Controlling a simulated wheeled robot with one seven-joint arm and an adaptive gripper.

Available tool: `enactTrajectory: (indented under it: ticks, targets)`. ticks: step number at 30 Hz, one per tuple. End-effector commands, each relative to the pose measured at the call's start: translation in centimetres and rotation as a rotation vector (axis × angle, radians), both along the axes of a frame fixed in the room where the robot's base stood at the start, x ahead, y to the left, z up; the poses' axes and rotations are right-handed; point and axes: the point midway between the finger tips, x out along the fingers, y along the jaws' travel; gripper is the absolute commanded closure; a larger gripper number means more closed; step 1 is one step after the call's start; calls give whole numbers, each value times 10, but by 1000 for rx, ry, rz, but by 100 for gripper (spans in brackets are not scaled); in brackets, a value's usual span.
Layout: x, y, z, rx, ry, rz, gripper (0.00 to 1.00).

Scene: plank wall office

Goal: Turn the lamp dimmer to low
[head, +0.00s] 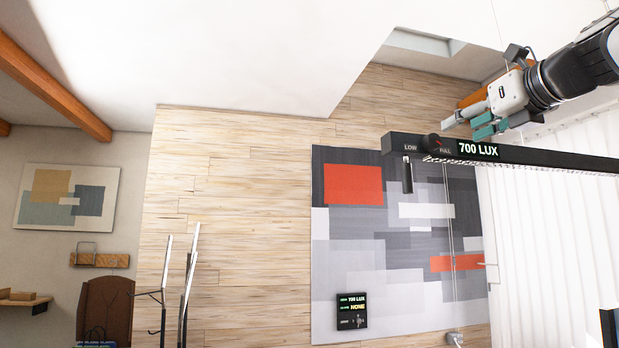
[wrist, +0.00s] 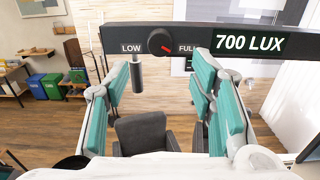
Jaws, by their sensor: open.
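The lamp is a long black bar (head: 560,158) with a lit "700 LUX" readout; the bar crosses the top of the wrist view (wrist: 90,41). Its round dark dimmer knob (head: 432,141) sits between the words LOW and FULL. In the wrist view the knob (wrist: 160,41) shows a red mark at its lower right, on the FULL side. My gripper (head: 468,120) is open and empty, with teal finger pads. It is above and right of the knob in the head view. In the wrist view its fingers (wrist: 157,75) spread below the bar, either side of the knob's line, apparently not touching it.
A short black cylinder (head: 407,175) hangs below the bar near LOW; it also shows in the wrist view (wrist: 136,76). Thin cords hang from the bar. A wall display (head: 352,311) reads 700 LUX and NONE. Dark chairs (wrist: 143,132) stand below.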

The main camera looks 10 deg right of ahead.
Motion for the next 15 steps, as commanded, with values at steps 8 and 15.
enactTrajectory:
  ticks: [8,15]
  targets:
    - [53,2,0,-2,2,1,50]
    - [80,3,0,-2,1,0,50]
